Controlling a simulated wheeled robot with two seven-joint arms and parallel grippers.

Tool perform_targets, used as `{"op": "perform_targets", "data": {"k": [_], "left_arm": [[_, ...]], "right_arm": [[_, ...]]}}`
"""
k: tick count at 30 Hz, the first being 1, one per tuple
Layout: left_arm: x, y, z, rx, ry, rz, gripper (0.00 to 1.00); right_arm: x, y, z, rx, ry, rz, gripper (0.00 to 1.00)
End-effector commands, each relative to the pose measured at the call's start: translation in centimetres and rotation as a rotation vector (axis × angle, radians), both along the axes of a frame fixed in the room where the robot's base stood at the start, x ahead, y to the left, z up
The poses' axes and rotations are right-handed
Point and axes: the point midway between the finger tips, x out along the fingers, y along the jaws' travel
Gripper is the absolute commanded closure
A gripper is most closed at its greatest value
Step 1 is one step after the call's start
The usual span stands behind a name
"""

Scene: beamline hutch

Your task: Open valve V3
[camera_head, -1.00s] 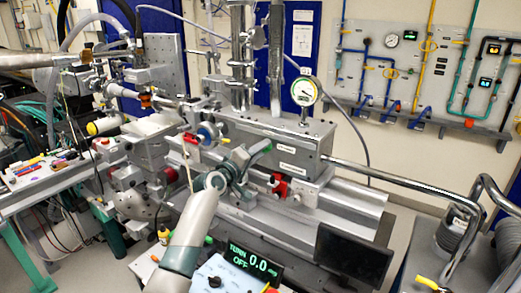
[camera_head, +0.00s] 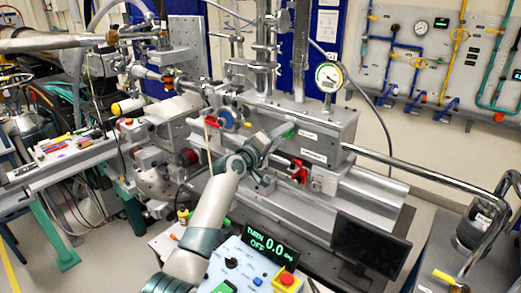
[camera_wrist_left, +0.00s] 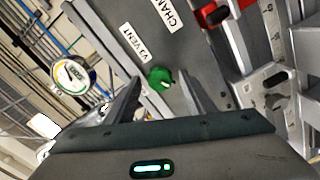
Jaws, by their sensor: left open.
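Valve V3 is a round green knob (camera_wrist_left: 160,78) beside a white label "V3 VENT" (camera_wrist_left: 131,42) on a grey chamber panel in the left wrist view. My left gripper (camera_wrist_left: 160,94) is open, with one finger to each side of the knob as seen there; I cannot tell whether they touch it. In the head view my left gripper (camera_head: 278,140) is at the front face of the grey chamber box (camera_head: 335,135). A display (camera_head: 270,246) at the bottom reads "TURN 0.0" and "OFF". My right gripper is not in view.
A round gauge (camera_head: 329,76) stands on top of the box. A red knob (camera_wrist_left: 214,14) is near the top of the wrist view. A long metal pipe (camera_head: 425,174) runs right from the box. A dark monitor (camera_head: 371,245) and a control panel with a red button (camera_head: 287,280) are in front.

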Motion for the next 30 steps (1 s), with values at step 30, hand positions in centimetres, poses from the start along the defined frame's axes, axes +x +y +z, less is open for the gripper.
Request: {"op": "perform_targets", "data": {"k": [30], "left_arm": [[-11.8,7.9,-0.2,0.001,-0.001,0.001,0.51]], "right_arm": [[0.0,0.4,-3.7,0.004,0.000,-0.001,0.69]]}}
